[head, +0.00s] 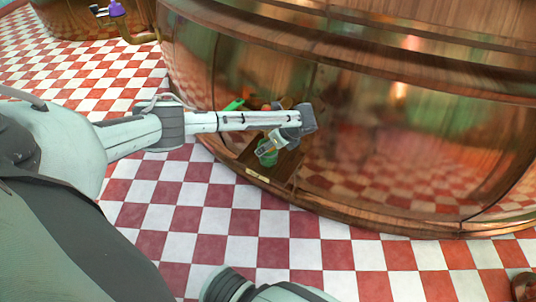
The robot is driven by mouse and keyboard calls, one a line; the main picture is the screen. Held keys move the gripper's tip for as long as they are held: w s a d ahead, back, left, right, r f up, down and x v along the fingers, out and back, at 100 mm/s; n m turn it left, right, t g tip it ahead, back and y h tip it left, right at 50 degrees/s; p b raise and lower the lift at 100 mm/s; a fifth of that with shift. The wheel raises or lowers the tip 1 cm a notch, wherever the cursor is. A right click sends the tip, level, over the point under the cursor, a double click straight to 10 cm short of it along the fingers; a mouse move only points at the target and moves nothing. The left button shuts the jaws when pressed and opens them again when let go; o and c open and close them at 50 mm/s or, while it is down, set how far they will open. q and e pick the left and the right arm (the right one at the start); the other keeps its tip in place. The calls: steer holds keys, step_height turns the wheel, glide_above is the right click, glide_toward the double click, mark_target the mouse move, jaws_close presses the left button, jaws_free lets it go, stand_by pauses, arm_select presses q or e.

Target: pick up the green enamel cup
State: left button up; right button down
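A green rounded thing (268,158), which looks like the green enamel cup, sits low in an opening at the foot of a large copper-coloured curved body. Only part of it shows below my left gripper (267,148). The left arm comes in from the left and its wrist bends down towards the green thing. The gripper overlaps it in this view; I cannot tell whether they touch or whether the fingers are open. My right gripper is out of view.
The glossy curved copper and wood body (400,130) fills the right side. A bright green thing (234,104) and an orange-brown one show behind my arm. A purple object (116,9) stands at the upper left. The red and white checked floor (240,222) is clear in front.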

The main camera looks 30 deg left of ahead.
arm_select(q)
steer(key=c, duration=0.7)
steer(key=shift+r, duration=0.1)
steer(key=shift+c, duration=0.2)
